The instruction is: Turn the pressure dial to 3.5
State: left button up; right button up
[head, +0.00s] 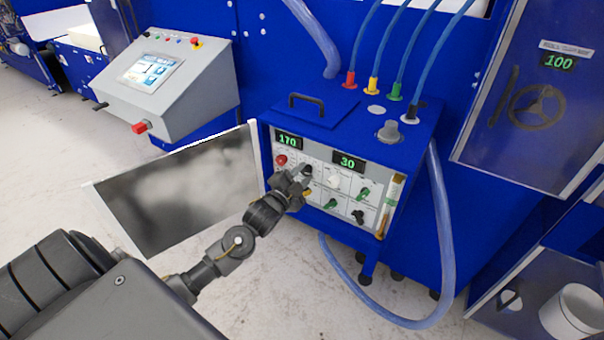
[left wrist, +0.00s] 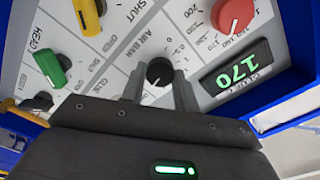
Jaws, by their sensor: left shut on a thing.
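The dial in my grip is a small black knob (head: 307,170) on the white control panel (head: 324,183) of a blue box. My left gripper (head: 299,176) reaches the panel from the lower left. Its two fingers (left wrist: 159,84) are shut on the knob, one on each side. My right gripper is not in view.
A red dial (left wrist: 232,15) and green 170 display (left wrist: 237,75) are close by. Yellow (left wrist: 89,16) and green (left wrist: 52,66) levers are on the other side. A second display reads 30 (head: 347,162). An open door panel (head: 180,195) stands left of the box. Hoses run above and right.

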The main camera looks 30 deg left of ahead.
pick_arm(q)
jog(key=shift+m, duration=1.1)
jog(key=o, duration=1)
jog(key=s+b, duration=0.2)
jog(key=s, duration=0.8)
jog(key=shift+s+d, duration=0.1)
jog(key=shift+s, duration=0.3)
